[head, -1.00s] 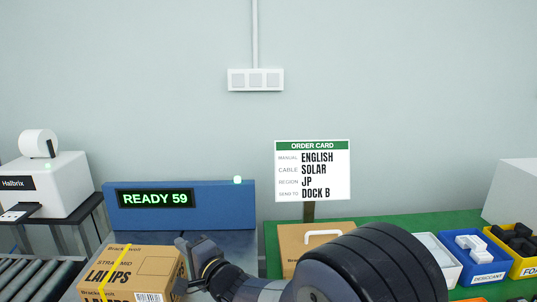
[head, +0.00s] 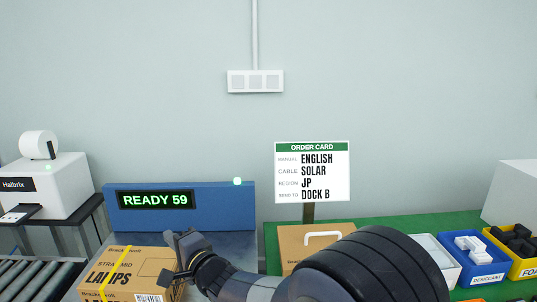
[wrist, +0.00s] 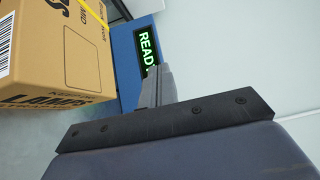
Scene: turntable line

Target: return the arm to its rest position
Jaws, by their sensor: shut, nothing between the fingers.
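My gripper (head: 180,243) is beside the upper right of a cardboard lamps box (head: 122,272) in the head view. My dark arm reaches in from the lower right. In the wrist view my fingers (wrist: 157,85) are together with nothing between them. The box (wrist: 55,50) is to their left in that view, apart from the fingers. It is closed with yellow tape.
A blue panel (head: 225,205) reads READY 59. An order card (head: 312,172) stands behind my arm. A label printer (head: 45,187) and roller conveyor (head: 35,278) are left. Blue (head: 471,282) and yellow (head: 533,272) bins are on the green table at right.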

